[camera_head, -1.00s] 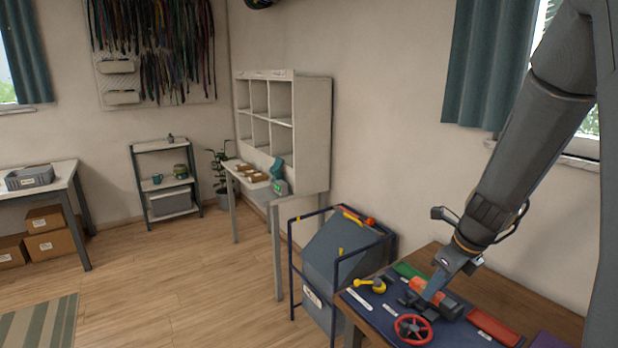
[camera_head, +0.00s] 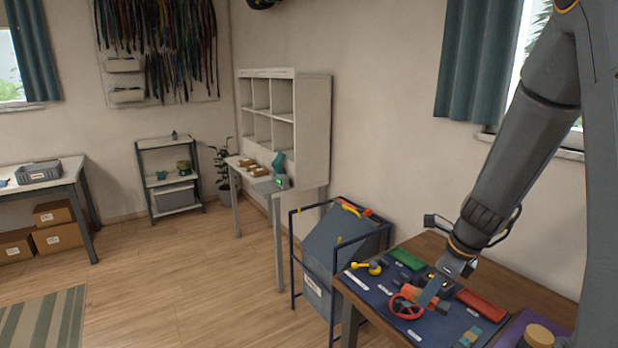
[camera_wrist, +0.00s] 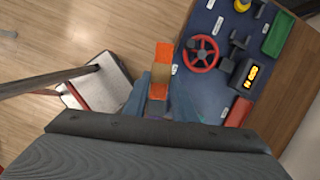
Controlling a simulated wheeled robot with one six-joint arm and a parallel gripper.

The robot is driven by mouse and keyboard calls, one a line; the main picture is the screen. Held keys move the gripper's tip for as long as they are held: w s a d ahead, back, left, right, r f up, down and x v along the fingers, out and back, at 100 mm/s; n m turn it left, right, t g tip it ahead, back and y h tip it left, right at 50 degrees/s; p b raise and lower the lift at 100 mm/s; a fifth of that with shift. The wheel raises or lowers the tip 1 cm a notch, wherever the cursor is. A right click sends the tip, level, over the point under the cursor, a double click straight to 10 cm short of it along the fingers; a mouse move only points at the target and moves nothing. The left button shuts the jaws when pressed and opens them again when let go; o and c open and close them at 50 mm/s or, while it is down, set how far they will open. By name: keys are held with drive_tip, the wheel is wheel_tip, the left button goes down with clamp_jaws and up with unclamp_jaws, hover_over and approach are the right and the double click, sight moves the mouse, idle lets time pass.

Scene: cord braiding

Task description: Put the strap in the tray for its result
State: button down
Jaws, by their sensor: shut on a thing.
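My gripper (camera_head: 432,290) is shut on an orange strap (camera_head: 417,294) above the work table, close to the red handwheel (camera_head: 400,312). In the wrist view the strap (camera_wrist: 163,54) sticks out between my fingers (camera_wrist: 158,92), orange at the end and brownish nearer the fingers. A green tray (camera_head: 407,258) lies at the back of the dark blue mat, and a red tray (camera_head: 481,304) lies at its right. Both the green tray (camera_wrist: 279,34) and the red tray (camera_wrist: 238,112) show in the wrist view. A dark device (camera_wrist: 248,76) has a lit display with yellow characters, too small to read surely.
A yellow-handled tool (camera_head: 370,267) and small white labels lie on the blue mat (camera_head: 383,287). A purple mat with a round tan object (camera_head: 539,336) is at the near right. A blue-framed bin (camera_head: 340,240) stands beside the table.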

drive_tip(key=a+f+n+g+h+b, duration=0.1)
drive_tip(key=a+f+n+b, duration=0.3)
drive_tip(key=f+n, duration=0.7)
drive_tip(key=a+f+n+g+h+b, duration=0.1)
drive_tip(key=a+f+n+g+b, duration=0.3)
drive_tip(key=f+n, duration=0.7)
drive_tip(key=a+n, duration=0.1)
drive_tip(key=n, duration=0.3)
drive_tip(key=shift+w+a+f+g+h+b, duration=0.15)
drive_tip(key=shift+f+g+h+b, duration=0.15)
drive_tip(key=shift+f+b, duration=0.1)
